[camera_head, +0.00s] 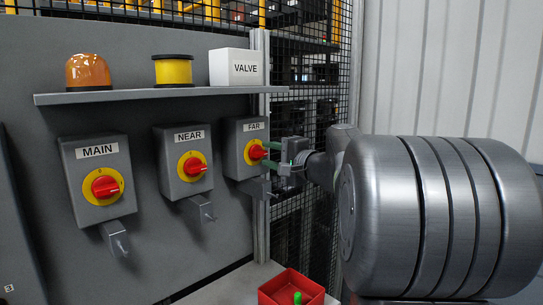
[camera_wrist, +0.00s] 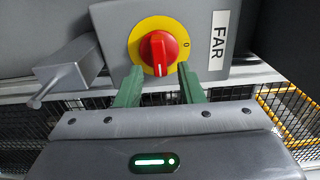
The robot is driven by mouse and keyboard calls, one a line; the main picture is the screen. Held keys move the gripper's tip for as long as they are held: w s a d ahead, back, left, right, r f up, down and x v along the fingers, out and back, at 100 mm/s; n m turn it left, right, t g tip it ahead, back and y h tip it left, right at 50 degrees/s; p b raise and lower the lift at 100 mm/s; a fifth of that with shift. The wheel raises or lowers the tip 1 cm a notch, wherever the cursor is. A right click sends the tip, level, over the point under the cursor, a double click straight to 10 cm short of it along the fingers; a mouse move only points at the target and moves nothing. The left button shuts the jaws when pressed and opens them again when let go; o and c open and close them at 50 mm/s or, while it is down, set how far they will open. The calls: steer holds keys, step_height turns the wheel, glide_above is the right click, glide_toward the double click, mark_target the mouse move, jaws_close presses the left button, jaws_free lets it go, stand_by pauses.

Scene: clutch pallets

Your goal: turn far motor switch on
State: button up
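The far motor switch (camera_head: 255,151) is a red knob on a yellow disc, on a grey box labelled FAR at the right end of the panel. In the wrist view the red knob (camera_wrist: 158,53) sits between and just beyond the green fingertips, its white mark toward my gripper and a "0" at the disc's right edge. My gripper (camera_head: 271,155) is at the far switch; in the wrist view its fingers (camera_wrist: 157,82) are spread apart on either side of the knob's lower part. Whether they touch the knob cannot be told.
The MAIN switch box (camera_head: 73,163) and NEAR switch box (camera_head: 169,184) are to the left, with grey levers below. A shelf (camera_head: 150,95) above holds an orange lamp, a yellow spool and a VALVE box (camera_head: 235,67). A red bin (camera_head: 277,296) stands below. Mesh fencing (camera_head: 335,75) is behind.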

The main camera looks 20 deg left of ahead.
steer(key=shift+d, duration=0.1)
steer(key=b+v, duration=0.2)
steer(key=v, duration=1.1)
steer(key=shift+s+d, duration=0.2)
steer(key=shift+d, duration=0.1)
steer(key=p+x, duration=0.2)
steer(key=x, duration=1.2)
steer(key=shift+d, duration=0.1)
